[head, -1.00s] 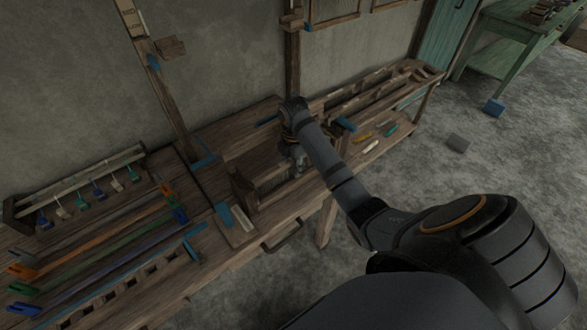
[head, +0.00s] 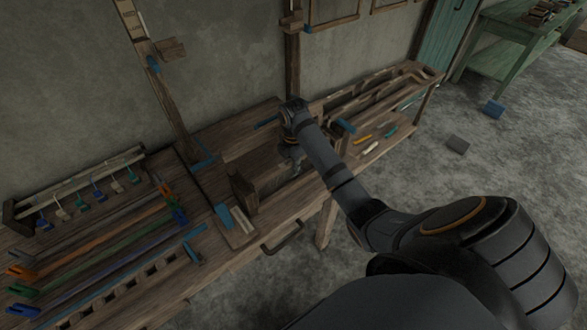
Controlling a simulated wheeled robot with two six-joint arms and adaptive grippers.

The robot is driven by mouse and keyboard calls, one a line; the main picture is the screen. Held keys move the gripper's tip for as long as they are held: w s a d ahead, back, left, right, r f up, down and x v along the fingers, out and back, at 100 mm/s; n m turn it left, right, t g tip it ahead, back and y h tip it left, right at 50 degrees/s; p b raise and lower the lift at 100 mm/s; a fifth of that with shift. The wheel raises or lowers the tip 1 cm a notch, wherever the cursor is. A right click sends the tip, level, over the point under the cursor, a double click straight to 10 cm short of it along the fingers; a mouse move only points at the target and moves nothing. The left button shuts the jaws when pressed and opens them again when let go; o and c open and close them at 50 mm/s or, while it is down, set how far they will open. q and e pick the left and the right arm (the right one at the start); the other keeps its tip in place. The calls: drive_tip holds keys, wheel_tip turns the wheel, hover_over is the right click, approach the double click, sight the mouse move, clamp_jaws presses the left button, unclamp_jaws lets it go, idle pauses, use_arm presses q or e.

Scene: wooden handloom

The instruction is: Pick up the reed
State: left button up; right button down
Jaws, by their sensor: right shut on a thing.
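My right arm reaches in from the lower right to the wooden bench. Its gripper (head: 293,165) points down over the middle of the bench and is shut at the far end of a dark wooden frame-like piece, which I take to be the reed (head: 266,180). The piece's near upright end (head: 244,191) shows clearly. The grip itself is small and dark, partly hidden by my wrist. I cannot tell whether the piece is clear of the bench. My left gripper is not in view.
A rack with colored tags (head: 85,192) and several colored strips (head: 100,240) lie at the left. A blue and a pale block (head: 242,218) lie near the bench's front edge. A long wooden rack (head: 385,88) and small colored tools (head: 370,146) lie at the right.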

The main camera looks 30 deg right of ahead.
wheel_tip(320, 180, up, 4)
drive_tip(key=shift+f, duration=0.25)
wheel_tip(320, 180, up, 14)
drive_tip(key=p, duration=1.4)
drive_tip(key=shift+r, duration=0.25)
